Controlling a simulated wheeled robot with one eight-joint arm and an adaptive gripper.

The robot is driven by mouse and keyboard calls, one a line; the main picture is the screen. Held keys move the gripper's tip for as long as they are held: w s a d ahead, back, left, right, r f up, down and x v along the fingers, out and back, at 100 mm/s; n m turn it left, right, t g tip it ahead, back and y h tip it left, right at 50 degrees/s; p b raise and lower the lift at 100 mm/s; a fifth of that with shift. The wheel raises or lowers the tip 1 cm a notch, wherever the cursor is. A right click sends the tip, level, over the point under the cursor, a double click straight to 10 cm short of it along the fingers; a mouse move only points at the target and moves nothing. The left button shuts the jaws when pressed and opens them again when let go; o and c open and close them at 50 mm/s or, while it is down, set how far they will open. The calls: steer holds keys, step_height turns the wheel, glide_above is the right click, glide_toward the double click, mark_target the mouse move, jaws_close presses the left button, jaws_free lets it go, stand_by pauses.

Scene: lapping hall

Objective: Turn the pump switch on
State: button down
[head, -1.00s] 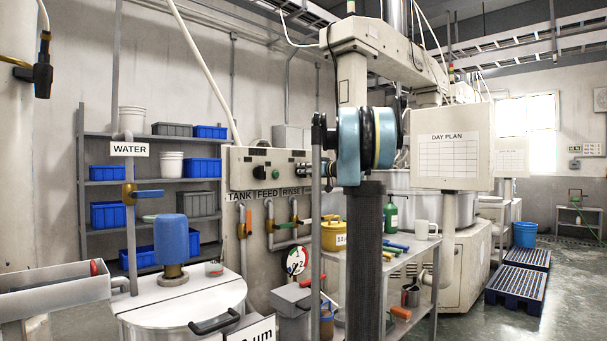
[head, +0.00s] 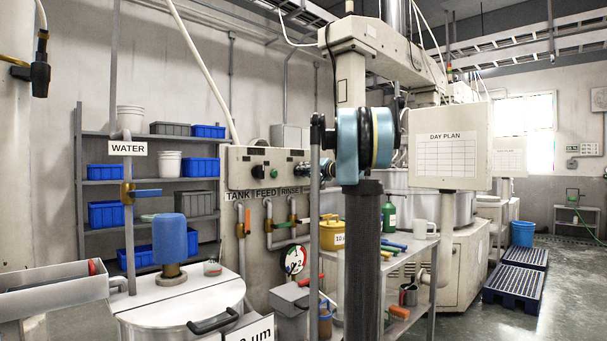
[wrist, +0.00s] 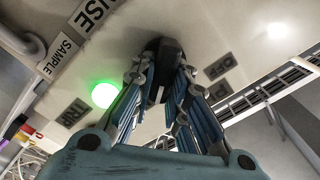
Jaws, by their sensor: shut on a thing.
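The pump panel (head: 245,178) is a pale control box on the wall side in the head view. In the wrist view, my gripper (wrist: 163,88) is closed around a black switch knob (wrist: 167,62) on the panel face, one blue-grey finger on each side. Small dark label plates, one of them (wrist: 219,67) hard to read, sit beside the knob. A green lamp (wrist: 104,95) glows left of the knob. In the head view, my gripper (head: 300,171) reaches the panel's right part, and my arm hides the knob. I cannot tell the knob's set position.
Pipes with valve handles hang below the panel under the TANK, FEED and RINSE labels (head: 265,193). A lidded vat (head: 180,300) is at the front left.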

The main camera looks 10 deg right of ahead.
steer(key=shift+w+d+f+m, duration=0.1)
steer(key=shift+d+m, duration=0.15)
steer(key=shift+m, duration=0.45)
steer(key=c, duration=1.6)
jaws_free()
steer(key=shift+f, duration=0.1)
steer(key=shift+o, duration=0.2)
steer(key=v, duration=1.1)
steer(key=shift+s+d, duration=0.2)
steer(key=shift+s, duration=0.15)
